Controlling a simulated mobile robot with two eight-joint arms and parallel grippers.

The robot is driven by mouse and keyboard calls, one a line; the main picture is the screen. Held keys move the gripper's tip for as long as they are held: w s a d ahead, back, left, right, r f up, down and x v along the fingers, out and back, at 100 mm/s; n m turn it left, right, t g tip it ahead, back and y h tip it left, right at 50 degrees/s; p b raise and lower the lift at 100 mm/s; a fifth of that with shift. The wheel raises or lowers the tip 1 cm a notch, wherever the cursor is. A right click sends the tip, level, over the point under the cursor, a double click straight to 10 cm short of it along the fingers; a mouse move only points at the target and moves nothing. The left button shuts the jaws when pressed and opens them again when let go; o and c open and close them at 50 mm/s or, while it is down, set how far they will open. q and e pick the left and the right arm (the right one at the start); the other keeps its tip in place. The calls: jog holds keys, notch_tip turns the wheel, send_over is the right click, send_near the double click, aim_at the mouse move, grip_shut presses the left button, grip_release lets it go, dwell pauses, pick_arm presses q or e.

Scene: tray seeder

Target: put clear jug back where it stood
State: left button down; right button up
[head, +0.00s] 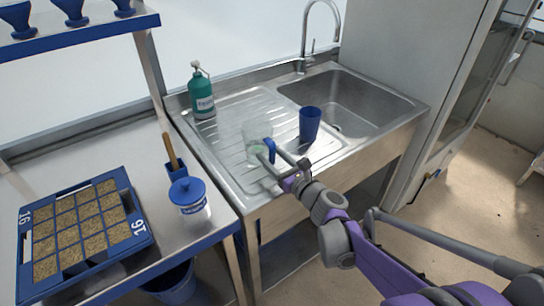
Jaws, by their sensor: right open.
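The clear jug (254,136) stands upright on the ribbed drainboard (232,105) of the steel sink, near its front edge. It is see-through with a blue handle (269,149) on its right side. My right gripper (272,157) is at the handle, its fingers on either side of or close against it; the jaws are open. Whether a finger touches the handle cannot be told. The gripper hides the lower right of the jug. My left gripper is not in view.
A blue cup (309,124) stands right of the jug by the sink basin (345,100). A green pump bottle (202,93) stands at the back left. The drainboard behind the jug is clear.

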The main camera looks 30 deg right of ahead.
jog(key=shift+r, duration=0.25)
jog(key=s+d+p, duration=0.1)
jog(key=s, duration=1.1)
